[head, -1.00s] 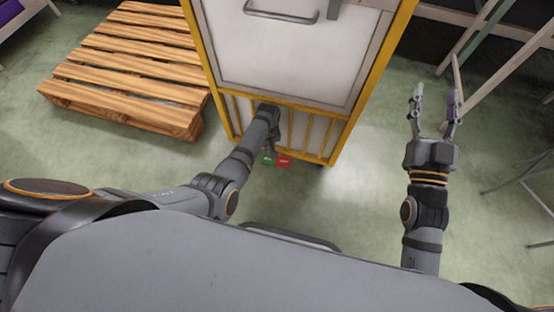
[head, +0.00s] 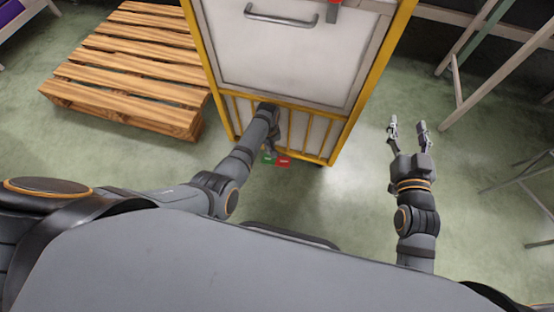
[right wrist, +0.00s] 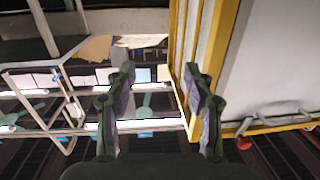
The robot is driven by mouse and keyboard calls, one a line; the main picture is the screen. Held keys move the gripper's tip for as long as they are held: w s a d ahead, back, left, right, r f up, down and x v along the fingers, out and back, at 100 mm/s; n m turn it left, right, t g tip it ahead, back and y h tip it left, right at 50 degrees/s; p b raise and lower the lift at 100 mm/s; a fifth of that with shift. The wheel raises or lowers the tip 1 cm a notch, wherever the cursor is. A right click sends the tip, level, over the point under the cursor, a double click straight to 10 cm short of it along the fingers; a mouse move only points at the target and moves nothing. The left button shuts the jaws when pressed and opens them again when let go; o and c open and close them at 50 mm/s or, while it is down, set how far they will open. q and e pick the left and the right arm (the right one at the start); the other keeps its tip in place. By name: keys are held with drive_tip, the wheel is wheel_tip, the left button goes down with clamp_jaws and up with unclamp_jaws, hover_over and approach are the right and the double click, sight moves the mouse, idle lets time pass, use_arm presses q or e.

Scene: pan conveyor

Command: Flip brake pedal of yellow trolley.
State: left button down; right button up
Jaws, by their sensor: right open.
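The yellow trolley (head: 362,98) stands upright ahead, with a yellow frame and white panels. At its bottom edge, low near the floor, sits a brake pedal with a green part (head: 268,160) and a red part (head: 284,161). My left arm reaches down to the trolley's lower front; its gripper (head: 271,146) is just above the green part, mostly hidden by the arm, and I cannot tell whether it touches. My right gripper (head: 407,126) is open and empty, right of the trolley and apart from it. It also shows open in the right wrist view (right wrist: 160,75).
A wooden pallet (head: 125,62) lies left of the trolley. A grey handle (head: 281,18) and a small red part (head: 334,3) are on the trolley's front. Table or rack legs (head: 457,82) stand at the right. The floor (head: 350,215) between is clear.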

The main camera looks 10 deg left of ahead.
drive_tip(key=shift+g, duration=0.9)
drive_tip(key=f, duration=0.2)
drive_tip(key=s+f, duration=0.1)
drive_tip(key=f, duration=0.1)
